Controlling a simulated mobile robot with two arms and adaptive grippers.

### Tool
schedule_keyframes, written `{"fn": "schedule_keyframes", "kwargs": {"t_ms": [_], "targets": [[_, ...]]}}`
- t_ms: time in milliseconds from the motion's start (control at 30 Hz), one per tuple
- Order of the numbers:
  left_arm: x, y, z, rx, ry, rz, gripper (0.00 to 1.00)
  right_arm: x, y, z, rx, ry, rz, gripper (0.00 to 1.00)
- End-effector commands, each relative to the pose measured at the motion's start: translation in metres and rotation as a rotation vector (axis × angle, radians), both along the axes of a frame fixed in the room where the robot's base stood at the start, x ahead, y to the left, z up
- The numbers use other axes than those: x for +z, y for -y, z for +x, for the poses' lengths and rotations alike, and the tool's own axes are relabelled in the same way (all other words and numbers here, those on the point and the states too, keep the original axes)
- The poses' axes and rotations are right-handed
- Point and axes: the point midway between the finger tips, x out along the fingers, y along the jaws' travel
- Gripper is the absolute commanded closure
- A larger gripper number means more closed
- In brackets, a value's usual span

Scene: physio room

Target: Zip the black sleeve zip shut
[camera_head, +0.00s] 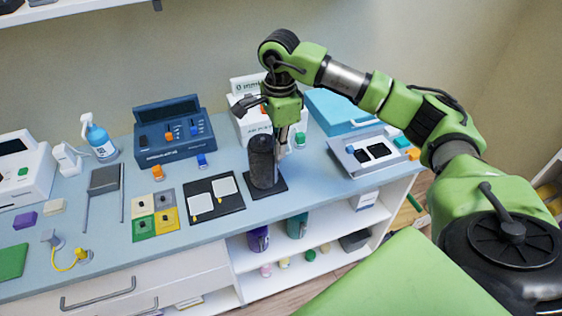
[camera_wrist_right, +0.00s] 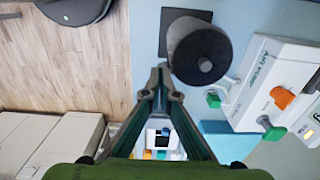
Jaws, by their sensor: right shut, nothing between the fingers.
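The black sleeve (camera_head: 262,163) is a dark upright cylinder on a thin dark base plate (camera_head: 279,186), on the blue-grey counter. My right gripper (camera_head: 282,150) points down close to the sleeve's right side. In the wrist view the fingertips of the right gripper (camera_wrist_right: 160,76) meet, empty, just beside the sleeve; I cannot tell whether they touch it. My left gripper is not in view.
A white device (camera_head: 250,121) with coloured knobs stands behind the sleeve. A dark blue console (camera_head: 172,133) stands back left. A black board with two white pads (camera_head: 225,187) lies left of the sleeve. An open blue-lidded case (camera_head: 370,150) sits right. The counter's front edge is near.

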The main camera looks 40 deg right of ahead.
Motion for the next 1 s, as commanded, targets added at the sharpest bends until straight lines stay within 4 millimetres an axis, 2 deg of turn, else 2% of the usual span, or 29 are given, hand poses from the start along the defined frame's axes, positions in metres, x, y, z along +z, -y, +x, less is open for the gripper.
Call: {"fn": "schedule_keyframes", "kwargs": {"t_ms": [700, 1000], "targets": [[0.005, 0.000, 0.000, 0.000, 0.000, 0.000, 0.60, 0.017, 0.012, -0.038, -0.001, -0.001, -0.001, 1.00], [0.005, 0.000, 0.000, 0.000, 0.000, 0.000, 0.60, 0.019, 0.012, -0.041, -0.001, -0.001, -0.001, 1.00]]}}
